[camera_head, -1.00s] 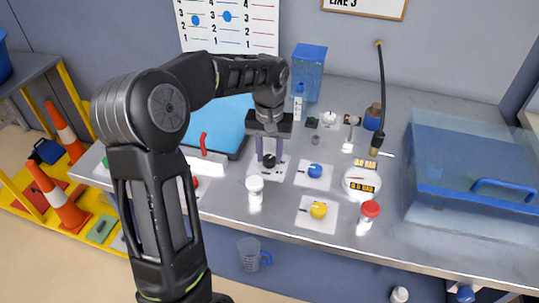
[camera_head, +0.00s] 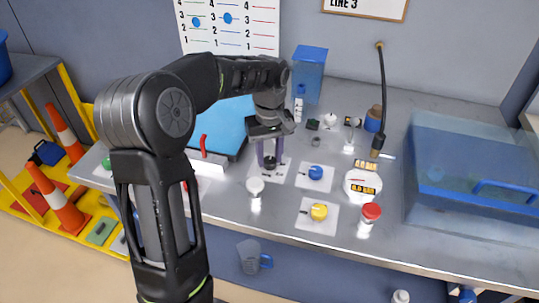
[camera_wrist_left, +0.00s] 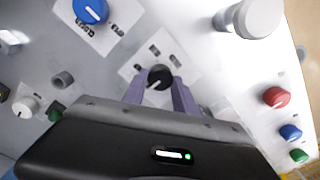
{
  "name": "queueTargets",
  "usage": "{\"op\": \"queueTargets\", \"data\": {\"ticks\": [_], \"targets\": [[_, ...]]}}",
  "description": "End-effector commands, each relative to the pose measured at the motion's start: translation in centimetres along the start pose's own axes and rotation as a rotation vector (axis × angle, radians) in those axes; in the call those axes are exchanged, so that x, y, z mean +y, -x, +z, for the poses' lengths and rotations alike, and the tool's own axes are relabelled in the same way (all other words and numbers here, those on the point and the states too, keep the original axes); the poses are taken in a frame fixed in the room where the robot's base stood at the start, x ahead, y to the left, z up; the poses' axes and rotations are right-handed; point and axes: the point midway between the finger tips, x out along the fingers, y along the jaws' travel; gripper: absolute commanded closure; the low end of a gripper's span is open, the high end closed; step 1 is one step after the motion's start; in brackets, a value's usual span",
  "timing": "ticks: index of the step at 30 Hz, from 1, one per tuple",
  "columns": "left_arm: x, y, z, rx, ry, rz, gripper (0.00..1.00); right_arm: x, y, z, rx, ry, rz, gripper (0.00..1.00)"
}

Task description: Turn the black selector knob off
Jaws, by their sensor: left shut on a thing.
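The black selector knob (camera_head: 269,162) sits on a white label plate on the bench, between the fingers of my left gripper (camera_head: 270,155). In the left wrist view the black knob (camera_wrist_left: 160,77) shows at the fingertips, with a white pointer line on its top. My left gripper (camera_wrist_left: 160,88) points down and is shut on the knob, one purple finger on each side. The words on the plate are too small to read. My right gripper is not in view.
A blue knob (camera_head: 315,172) and a yellow knob (camera_head: 319,211) sit on plates to the right. A blue tray (camera_head: 222,125) lies to the left.

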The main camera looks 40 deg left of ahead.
Motion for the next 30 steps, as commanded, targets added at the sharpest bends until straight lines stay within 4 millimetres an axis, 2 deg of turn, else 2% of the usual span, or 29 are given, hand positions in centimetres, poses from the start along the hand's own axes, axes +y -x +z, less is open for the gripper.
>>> {"op": "queueTargets", "data": {"ticks": [5,6,14,23,26,30], "targets": [[0.0,0.0,0.0,0.001,0.002,0.001,1.00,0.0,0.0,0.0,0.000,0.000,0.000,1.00],[0.0,0.0,0.0,0.001,0.002,0.001,0.65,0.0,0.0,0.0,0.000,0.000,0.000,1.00],[0.0,0.0,0.0,0.000,0.000,0.001,0.44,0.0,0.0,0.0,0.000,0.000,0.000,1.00],[0.0,0.2,0.0,0.001,-0.001,0.001,0.44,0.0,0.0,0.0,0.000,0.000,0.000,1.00],[0.1,0.9,-0.1,0.002,-0.001,0.002,0.44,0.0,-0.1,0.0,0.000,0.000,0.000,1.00],[0.0,2.8,-0.1,0.003,0.000,0.003,0.44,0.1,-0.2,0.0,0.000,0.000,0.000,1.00]]}}
